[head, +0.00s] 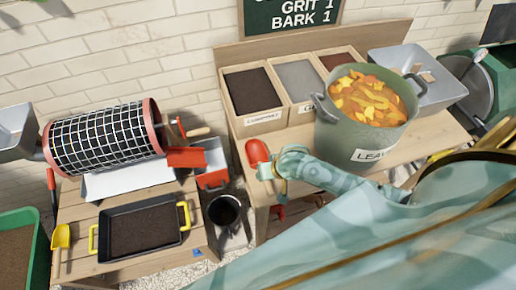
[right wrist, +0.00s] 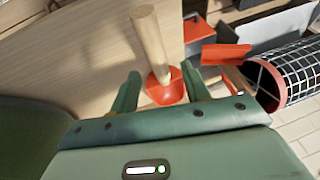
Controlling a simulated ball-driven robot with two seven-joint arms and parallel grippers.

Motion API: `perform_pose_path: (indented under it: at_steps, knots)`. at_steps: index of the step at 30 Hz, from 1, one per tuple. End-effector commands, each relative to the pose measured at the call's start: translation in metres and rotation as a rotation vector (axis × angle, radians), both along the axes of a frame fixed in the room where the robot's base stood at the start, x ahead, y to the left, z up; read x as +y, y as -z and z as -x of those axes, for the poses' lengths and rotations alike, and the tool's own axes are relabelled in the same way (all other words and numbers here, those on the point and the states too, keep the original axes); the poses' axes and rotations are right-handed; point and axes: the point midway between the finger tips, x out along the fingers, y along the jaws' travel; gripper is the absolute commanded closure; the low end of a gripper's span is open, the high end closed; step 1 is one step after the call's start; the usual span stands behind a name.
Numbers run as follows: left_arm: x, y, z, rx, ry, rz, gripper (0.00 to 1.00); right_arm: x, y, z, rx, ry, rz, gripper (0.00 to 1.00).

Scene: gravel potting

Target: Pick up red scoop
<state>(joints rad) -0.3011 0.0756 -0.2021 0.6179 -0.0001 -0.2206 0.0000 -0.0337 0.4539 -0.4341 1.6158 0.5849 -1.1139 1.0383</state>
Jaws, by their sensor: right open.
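The red scoop (head: 257,152) is at the left front edge of the potting bench in the head view, just beyond my right gripper (head: 280,168). In the right wrist view the red scoop (right wrist: 166,90) has a pale wooden handle (right wrist: 149,42) that points up the picture. My right gripper (right wrist: 160,80) is open there, with one finger on each side of the scoop's red part. I cannot tell whether the fingers touch it. My left gripper is not in view.
A large green pot (head: 340,140) of leaves stands on the bench right of my gripper, in front of several bins (head: 262,118). A mesh drum (head: 105,138) and a black tray (head: 145,255) are on the left table. A dark bucket (head: 224,211) sits in the gap.

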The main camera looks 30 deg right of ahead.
Motion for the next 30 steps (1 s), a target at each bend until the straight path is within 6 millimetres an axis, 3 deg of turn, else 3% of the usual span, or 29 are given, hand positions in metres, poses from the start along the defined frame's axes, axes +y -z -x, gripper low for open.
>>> perform_pose_path:
  at_steps: [7,16,17,21,22,30]
  knots:
    - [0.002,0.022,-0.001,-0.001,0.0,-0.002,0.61,0.001,0.037,-0.021,0.001,0.001,0.002,0.53]
    - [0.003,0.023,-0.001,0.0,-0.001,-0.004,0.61,0.002,0.041,-0.024,-0.001,-0.001,0.002,0.53]
    - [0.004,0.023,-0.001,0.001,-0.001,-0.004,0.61,0.002,0.041,-0.024,-0.001,-0.001,0.002,0.56]
    - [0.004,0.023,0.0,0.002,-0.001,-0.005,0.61,0.002,0.041,-0.024,-0.001,-0.001,0.003,0.95]
    - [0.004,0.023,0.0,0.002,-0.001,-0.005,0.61,0.002,0.041,-0.024,-0.001,-0.001,0.003,1.0]
    - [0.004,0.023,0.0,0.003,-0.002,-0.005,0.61,0.002,0.04,-0.024,-0.002,-0.001,0.003,1.0]
